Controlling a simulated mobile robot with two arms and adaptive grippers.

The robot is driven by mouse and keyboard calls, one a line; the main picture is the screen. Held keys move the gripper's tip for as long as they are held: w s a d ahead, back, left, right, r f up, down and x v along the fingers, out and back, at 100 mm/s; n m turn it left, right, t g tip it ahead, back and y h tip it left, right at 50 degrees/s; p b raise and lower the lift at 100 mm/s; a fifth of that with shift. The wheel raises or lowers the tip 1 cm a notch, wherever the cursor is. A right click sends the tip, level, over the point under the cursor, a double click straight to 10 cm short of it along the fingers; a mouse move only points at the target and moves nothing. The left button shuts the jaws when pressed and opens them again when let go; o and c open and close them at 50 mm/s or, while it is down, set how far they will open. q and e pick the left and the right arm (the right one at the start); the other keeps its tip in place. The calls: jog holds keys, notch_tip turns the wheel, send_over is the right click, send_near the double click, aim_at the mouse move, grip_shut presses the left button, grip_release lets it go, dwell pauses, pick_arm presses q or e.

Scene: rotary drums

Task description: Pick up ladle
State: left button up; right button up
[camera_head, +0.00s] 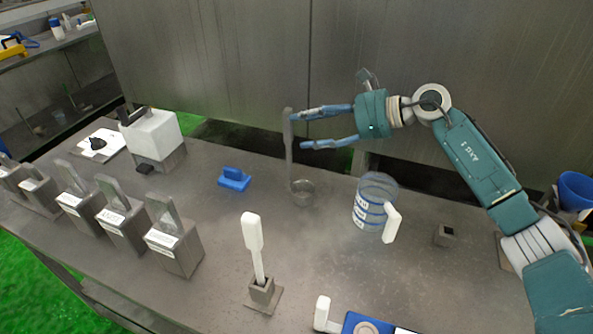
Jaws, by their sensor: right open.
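The grey metal ladle (289,160) stands upright at the back of the metal table, its bowl (302,193) low at the tabletop and its long handle pointing up. My right gripper (303,129) comes in from the right with its two blue fingers spread open and pointing left. The fingers are at the upper part of the handle. The upper fingertip overlaps the handle in the picture; I cannot tell whether it touches. My left gripper is not in view.
A clear measuring jug (371,204) stands right of the ladle, below my right arm. A blue block (234,179) lies to the left. A white-handled tool (254,240) stands in a holder in front. Several grey containers (175,247) line the left side.

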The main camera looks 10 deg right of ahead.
aim_at(292, 128)
jog(key=p+x, duration=0.2)
jog(key=x, duration=0.2)
jog(key=shift+w+a+r+p, duration=0.1)
jog(key=shift+w+p, duration=0.15)
jog(key=shift+p, duration=0.15)
jog(key=shift+w+a+f, duration=0.25)
jog(key=shift+a+f, duration=0.1)
jog(key=shift+a, duration=0.05)
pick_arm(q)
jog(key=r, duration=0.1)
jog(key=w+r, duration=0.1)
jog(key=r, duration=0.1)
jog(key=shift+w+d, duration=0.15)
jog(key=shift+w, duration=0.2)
pick_arm(e)
jog(key=shift+d, duration=0.1)
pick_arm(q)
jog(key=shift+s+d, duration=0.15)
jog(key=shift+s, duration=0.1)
pick_arm(e)
grip_shut()
